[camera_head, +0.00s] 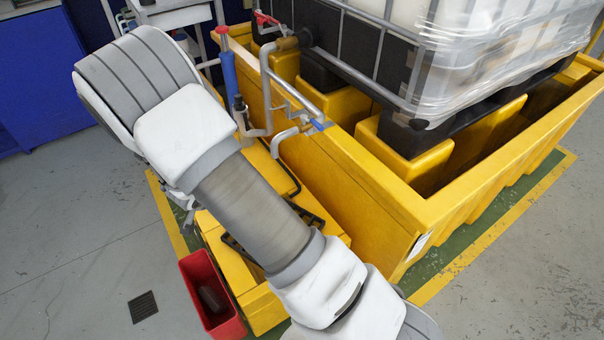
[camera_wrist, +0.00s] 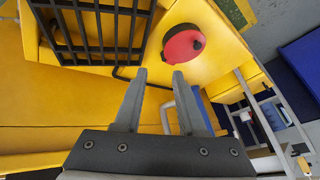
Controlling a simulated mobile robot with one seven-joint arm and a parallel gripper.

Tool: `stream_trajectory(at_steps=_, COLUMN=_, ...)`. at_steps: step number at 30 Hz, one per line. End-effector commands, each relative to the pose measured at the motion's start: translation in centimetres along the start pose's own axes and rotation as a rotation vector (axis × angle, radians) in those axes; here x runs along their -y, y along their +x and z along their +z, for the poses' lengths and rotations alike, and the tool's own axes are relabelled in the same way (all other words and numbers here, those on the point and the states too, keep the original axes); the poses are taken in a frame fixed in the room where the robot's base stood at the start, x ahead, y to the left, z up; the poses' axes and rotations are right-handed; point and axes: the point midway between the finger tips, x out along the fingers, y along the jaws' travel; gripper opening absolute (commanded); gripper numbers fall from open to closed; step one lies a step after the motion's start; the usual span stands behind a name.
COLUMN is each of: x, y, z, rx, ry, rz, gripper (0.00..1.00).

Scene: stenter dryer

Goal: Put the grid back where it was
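The black grid (camera_wrist: 97,28) shows at the upper left of the wrist view, with dark bars over a yellow surface. It runs out of the top of that view. In the head view my arm covers most of that area, and only dark edges (camera_head: 308,214) show beside the arm; I cannot tell if they belong to the grid. My gripper (camera_wrist: 160,75) is open, with its two grey fingers apart and nothing between them. The grid lies ahead of the fingers and to their left, apart from them.
A yellow containment basin (camera_head: 375,185) holds a wrapped white tank (camera_head: 480,50). Pipes with a blue handle (camera_head: 229,72) stand by its corner. A red bin (camera_head: 212,300) stands on the floor. A red round part (camera_wrist: 183,46) lies right of the grid. Floor at left is clear.

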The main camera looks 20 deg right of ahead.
Motion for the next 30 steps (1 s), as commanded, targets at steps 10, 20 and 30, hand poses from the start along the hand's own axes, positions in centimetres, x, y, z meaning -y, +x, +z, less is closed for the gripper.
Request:
stream_trajectory(at_steps=10, x=4.6, y=-12.1, z=-5.2, rx=0.18, ry=-0.107, rz=-0.28, gripper=0.4)
stream_trajectory(at_steps=20, x=2.2, y=-23.6, z=-8.5, rx=0.253, ry=-0.304, rz=-0.442, gripper=0.4)
stream_trajectory(at_steps=30, x=-5.7, y=-32.8, z=-9.9, rx=0.231, ry=-0.553, rz=-0.444, gripper=0.4)
